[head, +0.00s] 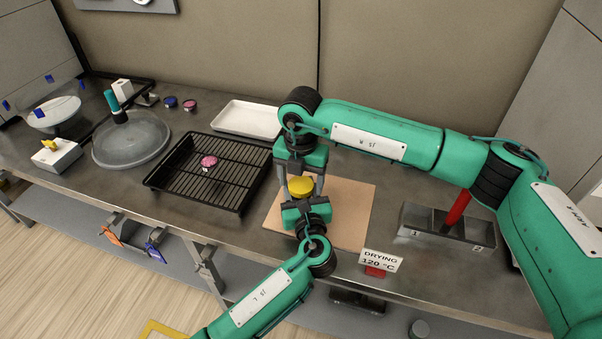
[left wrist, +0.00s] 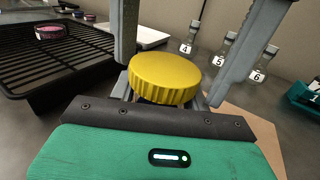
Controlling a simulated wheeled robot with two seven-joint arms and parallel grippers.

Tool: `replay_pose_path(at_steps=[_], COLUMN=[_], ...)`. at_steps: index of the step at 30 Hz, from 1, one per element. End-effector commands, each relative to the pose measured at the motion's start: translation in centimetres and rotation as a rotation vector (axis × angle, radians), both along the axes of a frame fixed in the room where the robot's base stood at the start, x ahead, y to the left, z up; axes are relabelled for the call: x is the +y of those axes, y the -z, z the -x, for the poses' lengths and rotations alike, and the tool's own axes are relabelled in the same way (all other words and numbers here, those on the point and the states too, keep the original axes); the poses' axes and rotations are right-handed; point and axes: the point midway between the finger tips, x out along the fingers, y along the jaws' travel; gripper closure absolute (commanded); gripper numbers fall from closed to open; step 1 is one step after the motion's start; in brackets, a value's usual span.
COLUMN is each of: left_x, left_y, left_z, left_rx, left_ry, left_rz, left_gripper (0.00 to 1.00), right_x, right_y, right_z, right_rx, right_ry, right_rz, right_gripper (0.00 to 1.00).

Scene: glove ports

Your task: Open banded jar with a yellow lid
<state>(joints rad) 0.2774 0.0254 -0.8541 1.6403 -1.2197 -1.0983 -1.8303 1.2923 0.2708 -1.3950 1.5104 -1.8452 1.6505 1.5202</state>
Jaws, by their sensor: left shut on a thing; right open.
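The yellow lid (head: 300,186) with a ribbed edge is seen from above over the tan board; it also fills the middle of the left wrist view (left wrist: 165,78). The jar under it is hidden by the lid and grippers, so its bands do not show. My left gripper (head: 304,200) comes from the front, low, and is shut on the jar below the lid. My right gripper (head: 300,180) comes from behind and above. Its two grey fingers stand apart on either side of the lid, open; contact with the lid cannot be told.
The tan board (head: 353,209) lies under the grippers. Left of it is a black wire rack (head: 222,186) with a pink lid (head: 209,162). A white tray (head: 247,119) lies behind. A metal holder (head: 428,231) and a DRYING sign (head: 381,261) are right. Numbered flasks (left wrist: 222,50) stand behind.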

Motion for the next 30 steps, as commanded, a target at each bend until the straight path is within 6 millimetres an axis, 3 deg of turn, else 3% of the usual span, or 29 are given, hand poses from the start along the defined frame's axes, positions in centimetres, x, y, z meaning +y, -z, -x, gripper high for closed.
replay_pose_path(at_steps=[5,12,20,30], left_x=[0.0,-0.01,-0.01,-0.01], left_y=[-0.04,-0.04,-0.05,-0.04], left_z=[-0.01,0.0,0.0,0.0], left_rx=[-0.001,-0.001,-0.001,-0.001], left_ry=[0.0,0.0,0.0,0.0], left_rz=[0.0,0.0,0.0,0.0], left_gripper=[1.0,1.0,1.0,1.0], right_x=[0.01,0.03,0.02,-0.01], right_y=[-0.01,-0.02,-0.04,-0.11], right_z=[0.01,0.01,0.02,0.0], right_rx=[0.0,0.0,0.0,0.0], right_ry=[0.0,-0.001,-0.084,-0.614], right_rz=[0.0,0.0,0.0,0.0], right_gripper=[0.31,0.74,0.74,0.74])
